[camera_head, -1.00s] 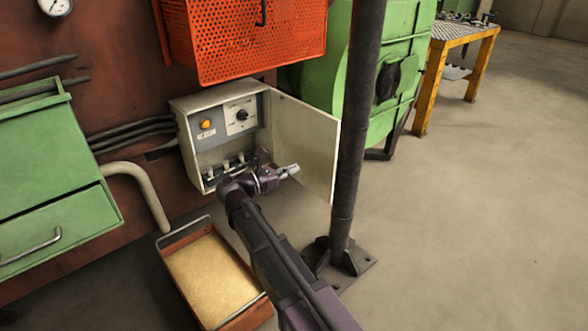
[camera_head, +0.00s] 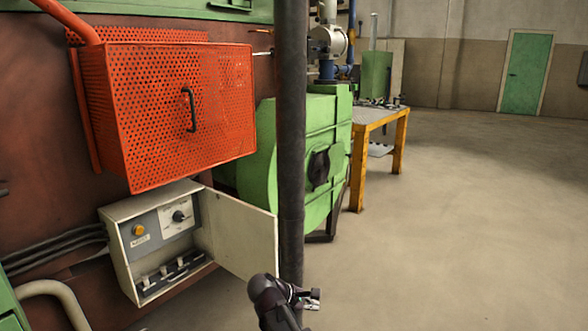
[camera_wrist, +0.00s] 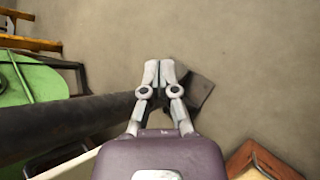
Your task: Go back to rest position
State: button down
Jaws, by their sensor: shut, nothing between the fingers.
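My gripper (camera_head: 312,298) is at the bottom of the head view, just right of the dark pole's (camera_head: 291,130) lower part. It is empty. In the wrist view my gripper (camera_wrist: 158,68) has its two pale fingertips together, pointing over the floor. The pole (camera_wrist: 60,125) runs across that view to a dark base plate (camera_wrist: 200,92) beyond the fingers. The control box (camera_head: 150,285) stands left of my gripper with its white door (camera_head: 240,235) swung open. Its amber lamp (camera_head: 138,230), black knob (camera_head: 179,216) and several switches show.
An orange perforated guard (camera_head: 165,110) hangs above the box. A green machine (camera_head: 315,165) stands behind the pole, with a yellow-legged table (camera_head: 360,160) beyond. The floor (camera_head: 460,220) at the right is clear.

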jog(key=s+d+f+m+g+y+p, duration=0.35)
jog(key=s+d+m+y, duration=0.55)
jog(key=s+d+m, duration=0.45)
notch_tip(320, 180, up, 37)
jog(key=w+a+m+p, duration=0.1)
jog(key=p, duration=3.5)
jog(key=shift+w+a+g+p, duration=0.3)
jog(key=shift+w+g, duration=0.05)
jog(key=shift+w, duration=0.05)
jog(key=shift+m, duration=0.25)
jog(key=shift+d, duration=0.1)
